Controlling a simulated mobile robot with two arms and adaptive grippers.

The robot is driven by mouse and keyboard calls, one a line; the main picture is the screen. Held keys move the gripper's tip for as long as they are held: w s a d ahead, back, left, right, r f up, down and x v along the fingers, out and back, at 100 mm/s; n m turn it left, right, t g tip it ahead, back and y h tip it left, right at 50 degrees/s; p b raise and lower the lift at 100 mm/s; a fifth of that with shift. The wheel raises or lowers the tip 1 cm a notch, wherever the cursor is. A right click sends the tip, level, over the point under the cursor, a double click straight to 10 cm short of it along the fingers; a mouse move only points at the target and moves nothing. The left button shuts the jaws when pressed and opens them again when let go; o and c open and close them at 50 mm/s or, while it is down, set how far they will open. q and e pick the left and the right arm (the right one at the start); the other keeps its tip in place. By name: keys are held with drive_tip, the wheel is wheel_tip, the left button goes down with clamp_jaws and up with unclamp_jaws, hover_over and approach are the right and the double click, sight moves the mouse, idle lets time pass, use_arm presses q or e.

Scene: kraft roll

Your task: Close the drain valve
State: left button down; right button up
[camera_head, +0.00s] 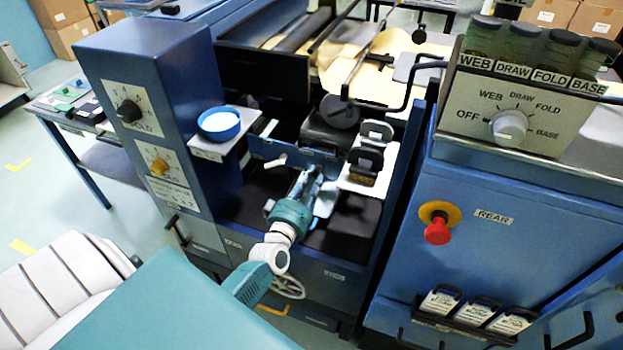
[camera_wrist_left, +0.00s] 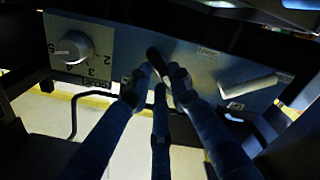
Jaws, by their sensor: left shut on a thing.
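My left gripper (camera_head: 304,184) reaches from below into the bay of the blue machine, at a blue panel (camera_head: 322,160) in the head view. In the left wrist view my left gripper (camera_wrist_left: 160,80) is shut on a dark handle (camera_wrist_left: 155,60), whose upper end sticks out between the fingertips. I cannot tell from the small labels whether this handle is the drain valve. A pale lever (camera_wrist_left: 250,85) lies to the right on the same panel, apart from the fingers. A white lever (camera_head: 270,162) also shows left of my gripper in the head view. My right gripper is not in view.
A blue dish (camera_head: 219,125) stands on a shelf left of the bay. Black-handled blocks (camera_head: 366,163) sit on a white ledge to the right. A numbered dial (camera_wrist_left: 73,48) is left of the fingers. A red button (camera_head: 437,231) is on the right cabinet.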

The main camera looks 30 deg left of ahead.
use_arm(q)
drive_tip(key=c, duration=1.6)
unclamp_jaws()
drive_tip(key=shift+o, duration=0.2)
drive_tip(key=shift+s, duration=0.1)
drive_tip(key=v, duration=1.1)
drive_tip(key=shift+s+d, duration=0.2)
drive_tip(key=shift+s, duration=0.2)
